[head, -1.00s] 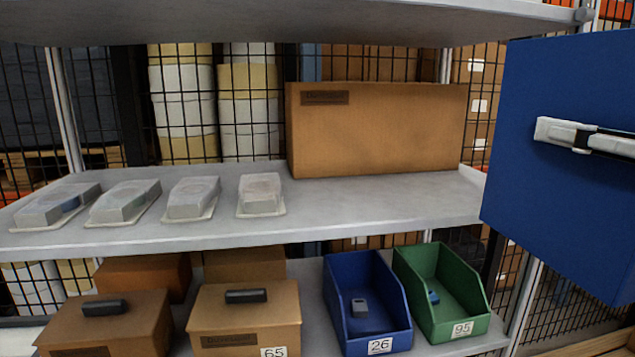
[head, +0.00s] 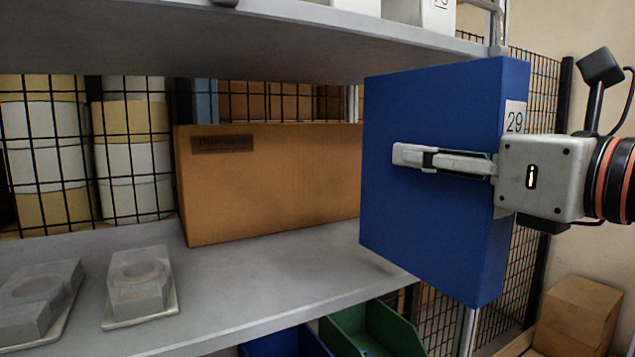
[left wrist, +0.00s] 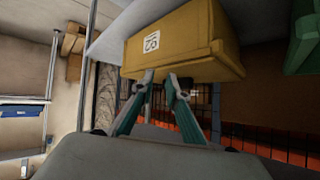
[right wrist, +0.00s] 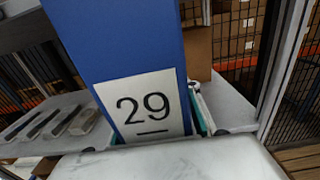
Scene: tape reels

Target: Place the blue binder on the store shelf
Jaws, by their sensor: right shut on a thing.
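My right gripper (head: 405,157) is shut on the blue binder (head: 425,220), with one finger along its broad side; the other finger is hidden. The binder is upright, slightly tilted, and held in front of the right end of the grey store shelf (head: 260,275). Its spine shows a white "29" label, also large in the right wrist view (right wrist: 145,107). Whether it touches the shelf I cannot tell. My left gripper (left wrist: 160,77) is outside the head view; its fingers are apart and empty, beside a yellow-brown box with a label (left wrist: 180,45).
A long cardboard box (head: 265,185) stands at the back of the shelf. Clear-covered reel packs (head: 140,285) sit at its left front. Shelf surface between packs and binder is free. An upper shelf (head: 300,45) hangs above; a green bin (head: 375,325) is below.

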